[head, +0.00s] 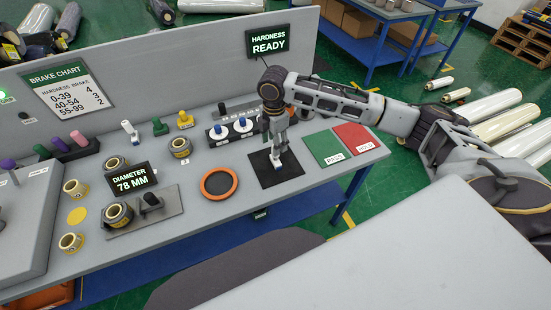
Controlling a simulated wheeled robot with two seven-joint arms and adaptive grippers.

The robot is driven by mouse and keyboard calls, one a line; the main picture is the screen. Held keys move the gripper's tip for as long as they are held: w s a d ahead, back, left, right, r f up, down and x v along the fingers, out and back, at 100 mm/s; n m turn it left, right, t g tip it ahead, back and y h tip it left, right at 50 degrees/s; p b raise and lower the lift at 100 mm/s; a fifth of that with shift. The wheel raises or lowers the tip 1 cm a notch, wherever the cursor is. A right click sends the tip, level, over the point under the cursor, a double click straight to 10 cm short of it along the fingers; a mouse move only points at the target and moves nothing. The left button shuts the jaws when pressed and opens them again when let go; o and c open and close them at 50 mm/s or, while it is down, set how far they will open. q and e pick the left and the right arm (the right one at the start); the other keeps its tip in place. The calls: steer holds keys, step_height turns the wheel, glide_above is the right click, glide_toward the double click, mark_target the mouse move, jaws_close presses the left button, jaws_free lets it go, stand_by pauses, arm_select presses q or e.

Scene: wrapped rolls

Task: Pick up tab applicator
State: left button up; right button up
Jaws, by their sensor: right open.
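A small white and blue object (275,160), which looks like the tab applicator, stands on a black square pad (283,179) on the grey workbench. My right gripper (276,150) points down directly above the pad, its fingers at the object's upper part. The fingers are open and partly hide the object; I cannot tell whether they touch it. My left gripper is not in view.
A green card (328,148) and a red card (356,138) lie right of the pad. An orange ring (218,183) lies left of it. A black holder with blue and white pieces (231,130) stands behind.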

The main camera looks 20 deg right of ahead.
steer(key=shift+d+f+p, duration=0.2)
steer(key=shift+f+p, duration=0.1)
steer(key=shift+f, duration=2.1)
steer(key=shift+c, duration=0.2)
jaws_close()
